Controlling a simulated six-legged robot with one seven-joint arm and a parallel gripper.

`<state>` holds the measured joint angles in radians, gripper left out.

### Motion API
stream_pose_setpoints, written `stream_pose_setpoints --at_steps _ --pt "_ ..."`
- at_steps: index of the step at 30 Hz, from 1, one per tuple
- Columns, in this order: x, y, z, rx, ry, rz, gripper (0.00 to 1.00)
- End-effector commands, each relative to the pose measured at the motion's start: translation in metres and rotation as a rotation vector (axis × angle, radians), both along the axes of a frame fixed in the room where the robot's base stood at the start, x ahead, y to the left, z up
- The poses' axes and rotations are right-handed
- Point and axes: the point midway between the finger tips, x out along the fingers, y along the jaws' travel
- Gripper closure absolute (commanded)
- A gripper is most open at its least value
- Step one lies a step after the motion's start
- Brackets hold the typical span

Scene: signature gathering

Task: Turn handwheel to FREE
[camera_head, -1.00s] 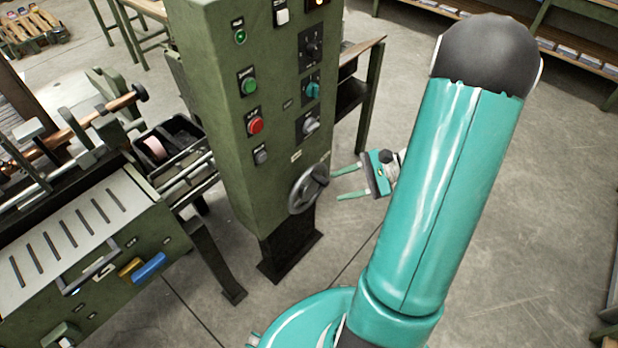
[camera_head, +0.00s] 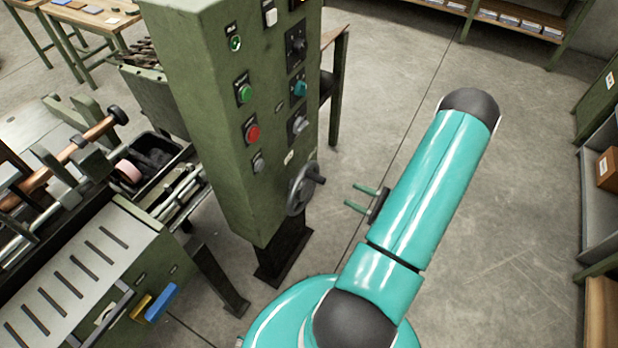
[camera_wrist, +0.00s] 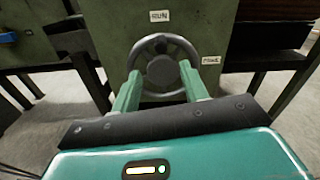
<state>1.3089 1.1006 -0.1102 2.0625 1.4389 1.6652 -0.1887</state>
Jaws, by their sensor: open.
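The grey handwheel (camera_head: 300,190) sits low on the front of the green control cabinet (camera_head: 205,130), with a dark knob sticking out from it. In the wrist view the handwheel (camera_wrist: 164,68) is ahead, between and just beyond my fingers. A "RUN" label (camera_wrist: 159,16) is above it and a label that seems to read "FREE" (camera_wrist: 211,60) is to its right. My gripper (camera_head: 355,196) is open and empty, to the right of the wheel and apart from it. Its two green fingers also show in the wrist view (camera_wrist: 160,92), pointing at the wheel.
The cabinet front carries a green button (camera_head: 245,93), a red button (camera_head: 252,132) and several dials. A machine bench with a slotted plate (camera_head: 75,280) and a blue handle (camera_head: 161,302) stands at left. Shelving (camera_head: 600,190) is at far right. The floor to the right is clear.

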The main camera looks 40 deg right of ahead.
Motion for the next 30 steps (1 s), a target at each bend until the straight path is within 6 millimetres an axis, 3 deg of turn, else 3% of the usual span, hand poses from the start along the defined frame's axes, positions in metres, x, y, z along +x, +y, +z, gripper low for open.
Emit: stream_pose_setpoints --at_steps 8,24,30 --pt "0.022 0.007 0.0 0.002 -0.002 0.0 0.56" --pt "0.116 0.042 0.0 0.0 -0.001 0.0 0.56" --pt "0.127 0.046 0.0 0.0 0.0 -0.002 0.56"
